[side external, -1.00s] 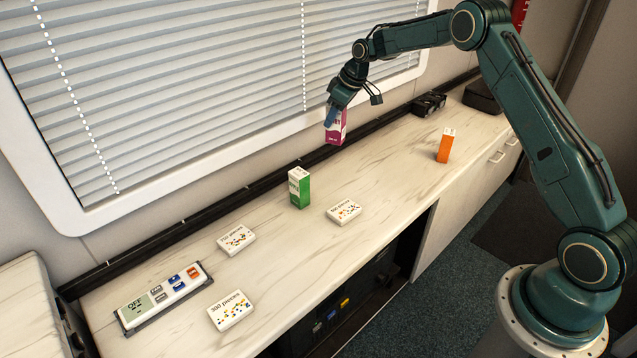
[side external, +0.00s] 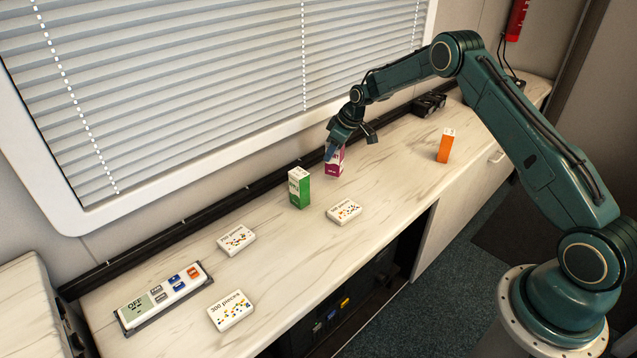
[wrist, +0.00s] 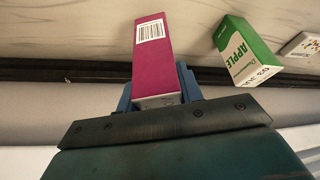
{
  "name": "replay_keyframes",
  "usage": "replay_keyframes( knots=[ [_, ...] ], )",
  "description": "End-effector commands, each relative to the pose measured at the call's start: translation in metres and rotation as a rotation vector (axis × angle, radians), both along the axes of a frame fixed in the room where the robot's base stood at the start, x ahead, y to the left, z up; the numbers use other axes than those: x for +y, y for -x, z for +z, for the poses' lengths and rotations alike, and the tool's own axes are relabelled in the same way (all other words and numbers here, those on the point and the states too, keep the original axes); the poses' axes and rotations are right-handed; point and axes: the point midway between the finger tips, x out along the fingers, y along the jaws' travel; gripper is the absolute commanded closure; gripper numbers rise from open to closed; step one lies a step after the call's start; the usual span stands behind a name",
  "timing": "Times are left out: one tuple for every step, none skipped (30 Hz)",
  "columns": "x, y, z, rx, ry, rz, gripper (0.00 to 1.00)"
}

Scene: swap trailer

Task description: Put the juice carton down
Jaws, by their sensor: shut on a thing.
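A magenta carton (side external: 336,166) is upright in my gripper (side external: 331,152), at or very close to the counter top; whether its base touches cannot be told. The wrist view shows the magenta carton (wrist: 152,60) with a barcode, between the blue fingers of my gripper (wrist: 160,88). A green and white carton (side external: 299,189) stands to its left on the counter; in the wrist view the green carton (wrist: 243,50) reads APPLE. An orange carton (side external: 446,146) stands to the right.
The pale counter (side external: 395,165) has bare room between the magenta and orange cartons. White puzzle boxes (side external: 344,212) lie flat nearer the front and left. A button panel (side external: 165,296) is at the left end. A dark rail runs along the back under the window blinds (side external: 230,90).

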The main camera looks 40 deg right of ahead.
Motion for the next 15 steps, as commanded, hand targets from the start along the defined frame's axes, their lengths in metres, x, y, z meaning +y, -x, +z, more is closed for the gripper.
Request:
replay_keyframes(
  knots=[
    [0.000,0.000,-0.005,0.000,0.000,0.000,0.92],
    [0.000,0.000,-0.008,0.000,0.000,0.000,0.92],
    [0.000,0.000,-0.013,0.000,0.000,0.000,0.92],
    [0.000,0.000,-0.017,0.000,-0.001,0.000,0.92],
    [0.000,0.000,-0.021,0.001,0.000,0.000,0.92],
    [0.000,0.000,-0.025,0.000,-0.001,0.000,0.92],
    [0.000,0.000,-0.028,0.000,0.000,0.001,0.92],
    [0.000,0.000,-0.031,-0.001,0.000,0.001,0.92],
    [0.000,0.000,-0.034,-0.001,0.000,0.001,0.92],
    [0.000,0.000,-0.035,-0.001,0.000,0.001,0.92],
    [0.000,0.000,-0.036,-0.001,0.000,0.001,0.92],
    [0.000,0.000,-0.037,-0.001,0.001,0.001,0.92],
    [0.000,0.000,-0.037,-0.002,0.000,0.001,0.92],
    [0.000,0.000,-0.037,-0.002,0.000,0.001,0.92],
    [0.000,0.000,-0.037,-0.002,0.000,0.001,0.92]
  ],
)
